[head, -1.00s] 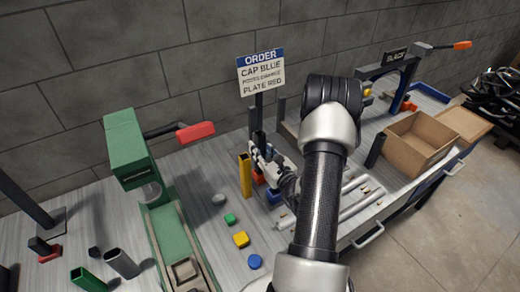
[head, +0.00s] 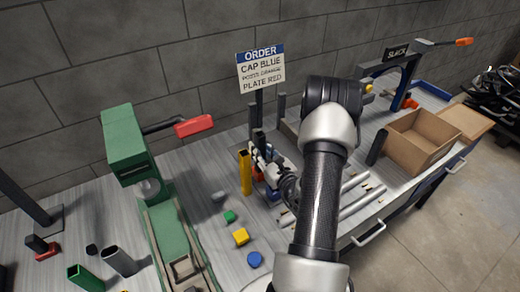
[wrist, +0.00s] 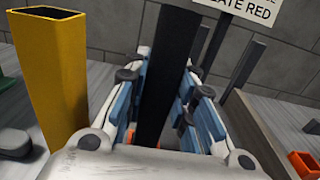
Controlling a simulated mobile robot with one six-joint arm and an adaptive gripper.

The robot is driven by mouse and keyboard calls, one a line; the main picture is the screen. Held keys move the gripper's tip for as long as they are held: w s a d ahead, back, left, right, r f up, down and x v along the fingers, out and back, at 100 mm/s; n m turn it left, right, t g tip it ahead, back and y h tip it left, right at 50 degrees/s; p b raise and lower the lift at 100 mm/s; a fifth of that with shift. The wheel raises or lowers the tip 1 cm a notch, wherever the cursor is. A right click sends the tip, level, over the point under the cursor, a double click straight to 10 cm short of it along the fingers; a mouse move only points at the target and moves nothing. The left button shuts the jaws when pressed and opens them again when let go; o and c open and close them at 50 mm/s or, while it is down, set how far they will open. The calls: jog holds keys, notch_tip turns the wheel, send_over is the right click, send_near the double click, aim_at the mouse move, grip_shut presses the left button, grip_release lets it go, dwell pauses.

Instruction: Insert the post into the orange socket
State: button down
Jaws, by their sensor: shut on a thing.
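My gripper (wrist: 170,125) is shut on a dark, nearly upright post (wrist: 168,70), which rises between its blue-padded fingers. In the head view my gripper (head: 264,160) is beside the yellow post, largely hidden by my arm. A hollow orange socket (wrist: 303,165) shows at the lower right of the wrist view, apart from the held post. A little orange also shows low between the fingers, but I cannot tell what it belongs to. The held post's lower end is hidden, so I cannot tell whether it is inside a socket.
A hollow yellow post (head: 245,174) stands close to the gripper's left; it also shows in the wrist view (wrist: 50,75). The order sign (head: 261,69) stands behind. A green press (head: 130,150) is left, an open cardboard box (head: 415,145) right. Small coloured pieces lie in front.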

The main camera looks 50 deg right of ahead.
jog(key=shift+f+b, duration=1.3)
jog(key=shift+f, duration=0.5)
jog(key=c, duration=1.3)
grip_release()
jog(key=v, duration=1.2)
jog(key=shift+r, duration=0.1)
